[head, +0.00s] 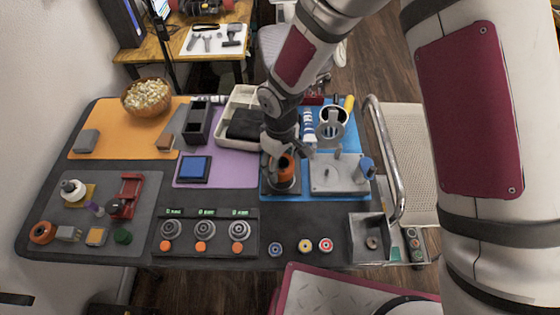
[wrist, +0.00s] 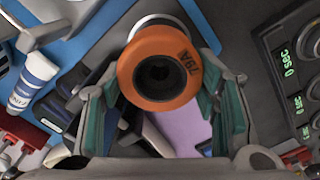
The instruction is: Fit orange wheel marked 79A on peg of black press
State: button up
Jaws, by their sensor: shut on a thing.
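My gripper (head: 279,158) points down over the blue mat, right of the table's middle. It is shut on an orange wheel (head: 286,166). In the wrist view the orange wheel (wrist: 160,66) sits between the fingertips, its dark centre hole facing the camera and "79A" on its right side. A dark round base (head: 284,187) with a paler rim stands directly below the wheel; it may be the black press. Its peg is hidden by the wheel and gripper, and I cannot tell whether the wheel touches it.
A grey metal plate (head: 328,180) with small posts stands just right of the gripper. A pale tray (head: 224,128) is behind left. A panel of dials (head: 205,250) is in front left. Another orange wheel (head: 42,232) lies far left. A curved metal rail (head: 398,185) borders the right.

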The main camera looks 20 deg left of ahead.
jog(key=shift+f+b, duration=0.3)
jog(key=shift+f, duration=0.2)
jog(key=shift+s+d+f+b, duration=0.2)
jog(key=shift+f+b, duration=0.15)
jog(key=shift+f, duration=0.25)
jog(key=shift+s+d+f+b, duration=0.1)
jog(key=shift+s+f+b, duration=0.15)
jog(key=shift+f, duration=0.3)
dwell(0.5)
jog(key=shift+w+a+f, duration=0.15)
jog(key=shift+w+f, duration=0.1)
jog(key=shift+f, duration=0.05)
jog(key=shift+c, duration=1.2)
jog(key=shift+f, duration=0.1)
